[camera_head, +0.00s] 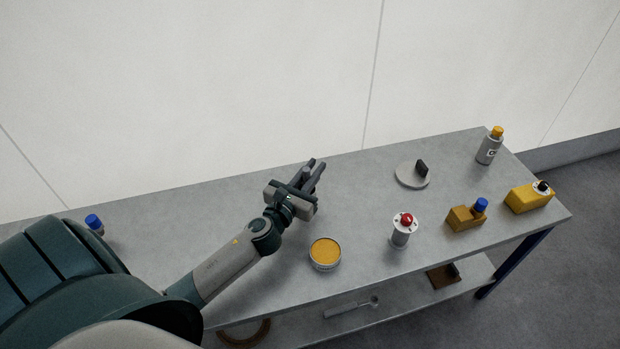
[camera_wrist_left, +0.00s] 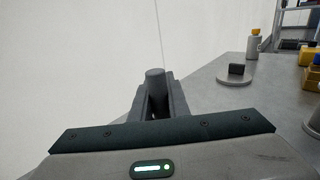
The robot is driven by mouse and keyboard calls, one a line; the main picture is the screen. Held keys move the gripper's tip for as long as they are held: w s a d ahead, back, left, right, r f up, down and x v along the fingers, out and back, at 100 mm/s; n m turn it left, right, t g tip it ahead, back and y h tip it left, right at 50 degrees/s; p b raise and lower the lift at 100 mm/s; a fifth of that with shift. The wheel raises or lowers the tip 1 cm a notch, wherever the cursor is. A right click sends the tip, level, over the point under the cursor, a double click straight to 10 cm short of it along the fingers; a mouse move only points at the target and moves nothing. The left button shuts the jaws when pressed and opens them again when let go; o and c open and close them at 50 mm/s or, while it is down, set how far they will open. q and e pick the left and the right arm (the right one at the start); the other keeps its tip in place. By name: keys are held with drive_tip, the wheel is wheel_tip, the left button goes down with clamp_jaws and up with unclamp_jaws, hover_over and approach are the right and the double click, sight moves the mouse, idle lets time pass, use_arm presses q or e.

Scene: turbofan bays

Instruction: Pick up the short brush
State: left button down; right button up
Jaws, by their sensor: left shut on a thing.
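My left gripper (camera_head: 313,170) is above the back middle of the grey bench. It is shut on a dark grey, round-ended rod, which also shows between the fingers in the left wrist view (camera_wrist_left: 155,90). The rod appears to be the handle of the short brush. It points away from the wrist between the two fingers. Its bristles do not show, and its lower part is hidden by the fingers and the gripper body. My right gripper is not in view.
An open tin with orange contents (camera_head: 325,252) stands just right of my forearm. A red-topped cylinder (camera_head: 403,230), a grey disc with a black block (camera_head: 405,180), a yellow-capped bottle (camera_head: 488,150) and yellow blocks (camera_head: 465,220) stand further right. A pale wall (camera_head: 200,90) rises behind.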

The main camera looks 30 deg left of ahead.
use_arm(q)
wheel_tip(320, 180, up, 10)
drive_tip(key=p, duration=0.2)
drive_tip(key=shift+p, duration=0.4)
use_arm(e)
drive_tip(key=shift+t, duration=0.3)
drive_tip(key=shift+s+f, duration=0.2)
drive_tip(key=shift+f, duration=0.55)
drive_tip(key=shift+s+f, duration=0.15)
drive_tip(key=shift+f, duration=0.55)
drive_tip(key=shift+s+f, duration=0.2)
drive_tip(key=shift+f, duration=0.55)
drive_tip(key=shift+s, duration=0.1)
